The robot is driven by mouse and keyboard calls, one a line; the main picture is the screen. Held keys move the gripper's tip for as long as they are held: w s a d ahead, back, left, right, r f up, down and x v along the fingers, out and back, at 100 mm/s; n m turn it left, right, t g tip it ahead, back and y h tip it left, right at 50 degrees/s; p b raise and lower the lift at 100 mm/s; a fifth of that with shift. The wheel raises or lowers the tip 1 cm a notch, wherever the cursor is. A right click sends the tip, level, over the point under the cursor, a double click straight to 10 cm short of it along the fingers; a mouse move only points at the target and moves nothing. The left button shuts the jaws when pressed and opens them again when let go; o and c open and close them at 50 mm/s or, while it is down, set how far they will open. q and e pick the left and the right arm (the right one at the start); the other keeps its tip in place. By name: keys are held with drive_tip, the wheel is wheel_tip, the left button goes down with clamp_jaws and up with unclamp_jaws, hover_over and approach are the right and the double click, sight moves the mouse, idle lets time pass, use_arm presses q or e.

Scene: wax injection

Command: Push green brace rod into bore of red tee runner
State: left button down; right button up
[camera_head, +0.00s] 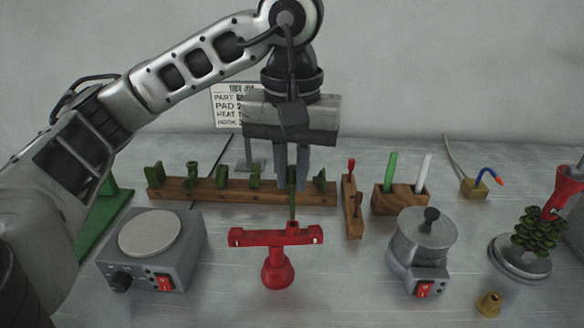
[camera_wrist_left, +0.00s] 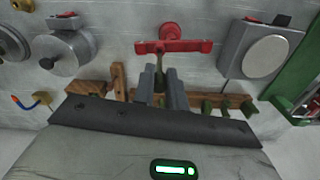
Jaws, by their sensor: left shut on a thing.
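The red tee runner (camera_head: 276,238) stands upright on its round foot in the front middle of the table, crossbar on top. It also shows in the wrist view (camera_wrist_left: 187,46). My left gripper (camera_head: 291,183) points down behind and above the crossbar, shut on the thin green brace rod (camera_head: 292,207). The rod is near upright, and its lower end meets the small raised boss right of the crossbar's middle. In the wrist view the rod (camera_wrist_left: 160,61) runs from between the fingers (camera_wrist_left: 161,85) to the runner. I cannot tell whether its tip is inside the bore.
A wooden rack (camera_head: 215,190) with green parts stands just behind the runner. A hot plate (camera_head: 152,250) is at left, a lidded metal pot (camera_head: 422,245) at right.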

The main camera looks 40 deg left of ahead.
sight(292, 187)
use_arm(q)
drive_tip(key=shift+f, duration=0.2)
idle(0.7)
drive_tip(key=shift+f+b, duration=0.35)
drive_tip(key=shift+b, duration=0.15)
drive_tip(key=shift+f+b, duration=0.95)
drive_tip(key=shift+f, duration=0.1)
drive_tip(key=c, duration=1.3)
unclamp_jaws()
drive_tip(key=shift+c, duration=0.2)
